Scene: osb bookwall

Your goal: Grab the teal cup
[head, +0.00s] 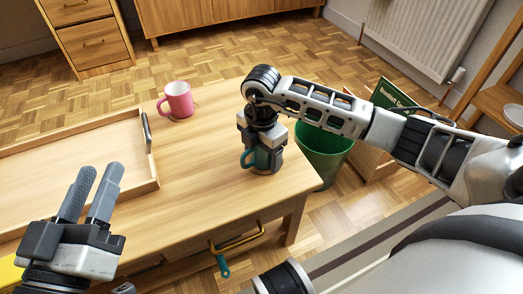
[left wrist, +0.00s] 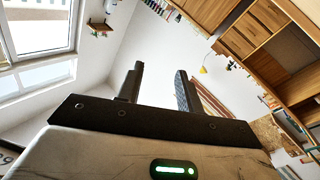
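The teal cup (head: 248,159) stands near the right front corner of the wooden table, with its handle toward the left. My right gripper (head: 262,158) points down over it, with its fingers at the cup's sides. They hide most of the cup, and I cannot tell whether they press on it. My left gripper (head: 91,190) is open and empty above the left front of the table. Its two separated fingers also show in the left wrist view (left wrist: 160,88), with nothing between them.
A pink mug (head: 179,101) stands at the table's back. A wooden tray (head: 146,187) with a dark handle covers the left part. A green bin (head: 322,160) stands beyond the table's right edge. A drawer with a brass handle (head: 238,241) is at the front; a teal item hangs there.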

